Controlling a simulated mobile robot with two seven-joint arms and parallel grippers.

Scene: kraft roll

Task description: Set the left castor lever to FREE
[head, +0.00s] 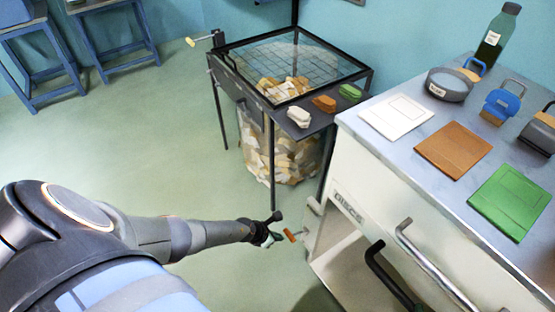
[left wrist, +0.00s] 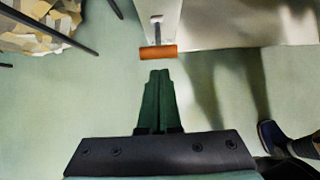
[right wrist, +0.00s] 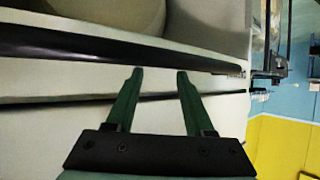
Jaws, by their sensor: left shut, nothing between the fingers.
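The left castor lever is an orange bar (head: 291,235) on a short metal stem, low at the near left corner of the white cabinet (head: 372,165). In the left wrist view the orange bar (left wrist: 158,52) lies crosswise just beyond the fingertips, with a visible gap. My left gripper (head: 277,238) is shut and empty, to the left of the lever in the head view; its fingers (left wrist: 160,73) are together in the left wrist view. My right gripper (right wrist: 160,73) is open with nothing between its fingers, in front of a dark bar. I cannot read any lever marking.
The cabinet's open compartment and metal handle (head: 440,268) are right of the lever. A black-framed stand (head: 225,66) with a mesh top and a bag of chips (head: 292,155) is behind it. Coloured pads and handled blocks lie on the worktop (head: 400,138).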

